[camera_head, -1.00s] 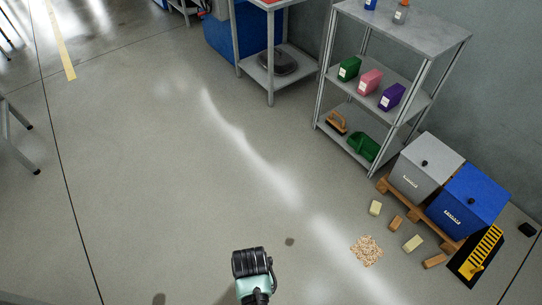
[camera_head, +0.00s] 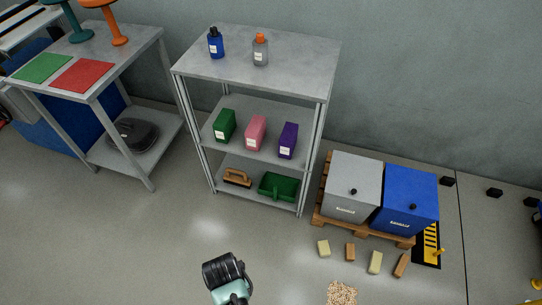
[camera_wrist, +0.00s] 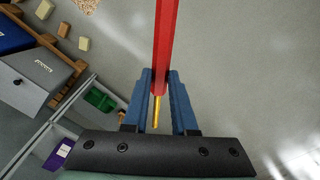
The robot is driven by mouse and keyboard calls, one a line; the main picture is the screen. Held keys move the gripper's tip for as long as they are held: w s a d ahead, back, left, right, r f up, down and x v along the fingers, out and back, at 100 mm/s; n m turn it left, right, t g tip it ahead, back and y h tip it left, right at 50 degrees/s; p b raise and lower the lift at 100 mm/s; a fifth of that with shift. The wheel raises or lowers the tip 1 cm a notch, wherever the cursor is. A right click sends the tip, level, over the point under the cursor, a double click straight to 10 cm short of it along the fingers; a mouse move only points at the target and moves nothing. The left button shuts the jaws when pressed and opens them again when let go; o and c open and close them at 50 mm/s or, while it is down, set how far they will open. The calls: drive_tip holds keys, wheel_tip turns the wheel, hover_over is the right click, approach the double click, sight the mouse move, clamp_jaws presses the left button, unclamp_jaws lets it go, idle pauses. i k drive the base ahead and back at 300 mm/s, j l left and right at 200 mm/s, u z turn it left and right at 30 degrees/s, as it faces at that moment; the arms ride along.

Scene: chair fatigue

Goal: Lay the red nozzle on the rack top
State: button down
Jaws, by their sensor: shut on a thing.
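The red nozzle (camera_wrist: 165,45) shows in the wrist view as a long red bar with a thin yellow end (camera_wrist: 156,112). My gripper (camera_wrist: 160,88) is shut on it, with a blue finger on each side. In the head view only the black and teal wrist part of my arm shows at the bottom; the fingers and the nozzle are hidden there. The grey metal rack stands ahead, its top (camera_head: 285,62) holding a blue bottle (camera_head: 215,42) and a grey bottle with an orange cap (camera_head: 260,49). My arm is in front of the rack, apart from it.
The rack's lower shelves hold green, pink and purple boxes (camera_head: 256,133), a brush and a green dustpan (camera_head: 279,187). Right of it, grey and blue bins (camera_head: 405,200) stand on a pallet, with several blocks and a pile of pellets (camera_head: 342,293) on the floor. A table (camera_head: 130,52) stands left.

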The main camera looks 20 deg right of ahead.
sight(307, 70)
drive_tip(key=i+z, duration=0.2)
drive_tip(key=i, duration=0.25)
drive_tip(key=i+z, duration=0.2)
drive_tip(key=i, duration=0.3)
drive_tip(key=i+j+z, duration=0.25)
drive_tip(key=i, duration=0.2)
